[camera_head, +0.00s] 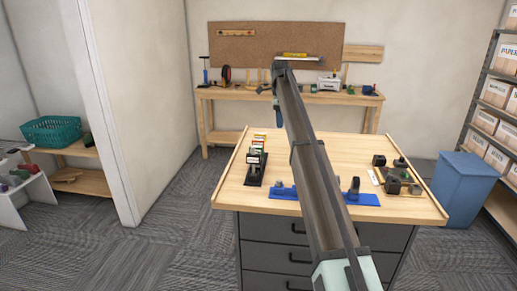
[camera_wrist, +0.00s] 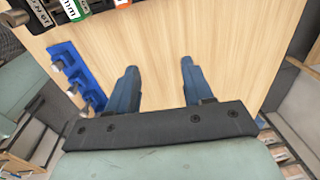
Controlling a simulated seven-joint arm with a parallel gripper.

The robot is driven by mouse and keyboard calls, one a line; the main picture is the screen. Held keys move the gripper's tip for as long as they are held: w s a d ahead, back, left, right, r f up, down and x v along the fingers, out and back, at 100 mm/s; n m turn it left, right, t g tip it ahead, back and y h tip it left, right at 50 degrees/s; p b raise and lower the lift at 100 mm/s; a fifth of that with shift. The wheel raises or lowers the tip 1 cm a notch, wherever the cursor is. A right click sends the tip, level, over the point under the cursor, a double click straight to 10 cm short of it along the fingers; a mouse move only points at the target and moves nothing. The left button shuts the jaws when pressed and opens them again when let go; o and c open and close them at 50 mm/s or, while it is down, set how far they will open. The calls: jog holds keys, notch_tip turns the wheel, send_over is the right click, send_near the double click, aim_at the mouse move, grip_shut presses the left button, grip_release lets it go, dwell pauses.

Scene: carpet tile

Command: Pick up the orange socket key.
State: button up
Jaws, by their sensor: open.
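My gripper (camera_wrist: 158,64) shows in the wrist view with its two blue-grey fingers well apart and nothing between them, above bare wooden tabletop. At the top edge of that view is a row of dark pieces with coloured labels; one orange-marked piece (camera_wrist: 122,3) is cut off by the frame and may be the orange socket key. It lies beyond the fingertips, apart from them. In the head view a row of small coloured pieces (camera_head: 258,143) stands at the table's back left, too small to tell the orange one surely.
A blue rack (camera_wrist: 72,70) with grey metal pieces lies left of the fingers; it also shows in the head view (camera_head: 362,199). Several dark blocks (camera_head: 398,178) stand at the table's right. The wooden tabletop (camera_wrist: 225,40) is clear around the fingers. My arm crosses the head view.

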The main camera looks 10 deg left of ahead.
notch_tip(320, 180, up, 2)
jog(key=g, duration=0.1)
send_over(258, 144)
jog(key=f, duration=0.7)
jog(key=shift+w+d+f, duration=0.15)
jog(key=shift+w, duration=0.05)
jog(key=shift+w+f, duration=0.15)
jog(key=shift+f, duration=1.35)
jog(key=shift+w+f, duration=0.15)
jog(key=shift+f, duration=1.35)
grip_shut()
